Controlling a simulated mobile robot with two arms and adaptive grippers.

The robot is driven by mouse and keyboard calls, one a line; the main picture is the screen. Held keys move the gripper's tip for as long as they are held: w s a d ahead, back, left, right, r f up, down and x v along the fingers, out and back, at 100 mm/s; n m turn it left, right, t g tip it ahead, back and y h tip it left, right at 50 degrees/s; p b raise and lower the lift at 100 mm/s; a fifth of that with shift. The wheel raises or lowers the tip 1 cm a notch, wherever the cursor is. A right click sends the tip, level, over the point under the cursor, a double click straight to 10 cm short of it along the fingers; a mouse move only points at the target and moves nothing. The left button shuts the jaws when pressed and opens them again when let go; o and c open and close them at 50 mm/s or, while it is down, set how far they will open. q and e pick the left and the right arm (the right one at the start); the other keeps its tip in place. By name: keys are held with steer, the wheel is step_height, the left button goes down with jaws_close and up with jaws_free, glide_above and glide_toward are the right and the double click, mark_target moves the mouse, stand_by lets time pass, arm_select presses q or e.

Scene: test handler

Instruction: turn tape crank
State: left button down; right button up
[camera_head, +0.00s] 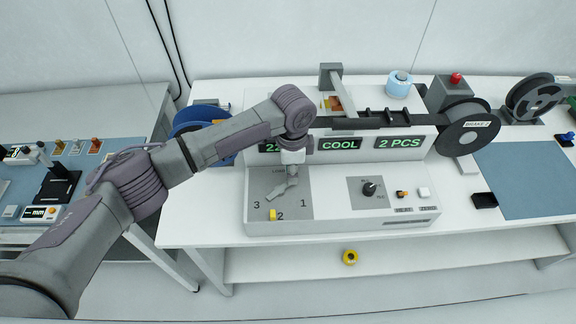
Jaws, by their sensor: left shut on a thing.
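My left arm reaches in from the left, with its wrist above the front panel of a white tester. My left gripper (292,172) points down over a grey plate marked 1, 2 and 3. It is shut on the small tape crank, which is mostly hidden under it; a yellow tip (272,214) shows beside the 2. Grey crank and grey fingers are hard to tell apart here. A blue reel (185,122) on the left is partly behind my arm. A dark reel (468,130) is on the right. My right gripper is not in view.
Displays on the tester read COOL (340,144) and 2 PCS (400,142). A black knob (369,188) sits right of the plate. A blue mat (530,178) lies on the right. A yellow roll (350,257) is on the lower shelf.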

arm_select(q)
steer(key=shift+s+d+m, duration=0.25)
steer(key=shift+d+m, duration=0.05)
steer(key=shift+m, duration=0.7)
steer(key=c, duration=1)
jaws_free()
steer(key=shift+r, duration=0.15)
step_height(320, 180, up, 12)
steer(key=shift+s+f, duration=0.1)
steer(key=shift+f, duration=0.1)
